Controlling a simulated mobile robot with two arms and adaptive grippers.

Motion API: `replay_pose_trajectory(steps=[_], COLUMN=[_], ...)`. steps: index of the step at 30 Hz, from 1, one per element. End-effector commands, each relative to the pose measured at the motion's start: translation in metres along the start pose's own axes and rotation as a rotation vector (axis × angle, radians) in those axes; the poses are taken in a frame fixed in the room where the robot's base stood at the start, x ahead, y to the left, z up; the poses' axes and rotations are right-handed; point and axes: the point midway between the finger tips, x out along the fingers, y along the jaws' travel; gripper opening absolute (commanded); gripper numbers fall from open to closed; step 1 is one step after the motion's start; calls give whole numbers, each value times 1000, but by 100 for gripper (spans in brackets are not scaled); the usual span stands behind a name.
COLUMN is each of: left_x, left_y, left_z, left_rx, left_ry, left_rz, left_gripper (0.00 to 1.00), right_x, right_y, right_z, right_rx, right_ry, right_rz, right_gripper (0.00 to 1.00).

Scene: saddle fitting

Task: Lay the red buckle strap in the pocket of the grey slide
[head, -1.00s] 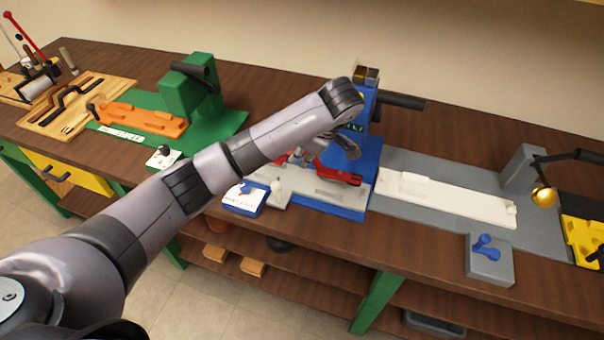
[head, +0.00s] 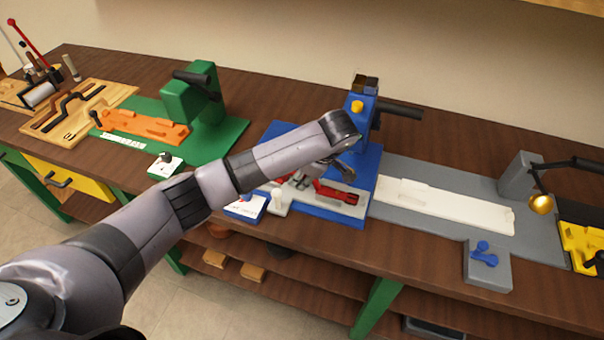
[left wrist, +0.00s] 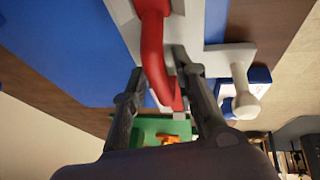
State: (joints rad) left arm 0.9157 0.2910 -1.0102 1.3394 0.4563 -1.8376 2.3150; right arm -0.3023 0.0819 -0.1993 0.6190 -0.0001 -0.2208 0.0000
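The red buckle strap (head: 338,192) lies low over the grey slide (head: 350,207) on the blue station (head: 278,130) in the head view. My left gripper (head: 300,181) is above the slide, with its fingers on either side of the strap. My right gripper is not in view.
A blue upright (head: 362,125) with a black handle stands behind the slide. A pale knob (head: 278,201) and a blue-and-white box (head: 245,207) are at the front. A green station (head: 225,133) is left, a grey station with a white bar (head: 445,205) right.

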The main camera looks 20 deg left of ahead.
Motion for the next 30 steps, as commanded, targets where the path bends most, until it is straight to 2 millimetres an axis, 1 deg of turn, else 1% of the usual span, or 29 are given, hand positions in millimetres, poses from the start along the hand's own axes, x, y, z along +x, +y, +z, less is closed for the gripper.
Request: replay_pose_trajectory(steps=[2, 10, 14, 17, 20, 21, 22, 24, 30], left_x=[0, -1, -8, -24, -45, -58, -69, -82, -110], left_y=[0, 0, 1, 1, 1, 2, 3, 3, 3], left_z=[0, 0, 0, 1, 2, 0, -4, -4, -3], left_rx=[0, 0, 0, 0, 0, 1, 1, 1, 0], left_ry=[0, 0, -1, -4, -5, -3, 0, 2, 1], left_rz=[0, 1, 2, 4, 4, 5, 5, 3, 3], left_gripper=[33, 33, 33, 33, 33, 33, 33, 33, 33], right_x=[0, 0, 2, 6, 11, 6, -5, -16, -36], right_y=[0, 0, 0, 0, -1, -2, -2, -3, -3], right_z=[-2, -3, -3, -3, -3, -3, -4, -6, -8], right_rx=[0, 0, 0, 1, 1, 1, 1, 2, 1], right_ry=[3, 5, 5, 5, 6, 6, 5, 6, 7], right_rz=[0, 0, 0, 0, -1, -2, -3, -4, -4], right_gripper=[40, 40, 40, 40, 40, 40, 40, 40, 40])
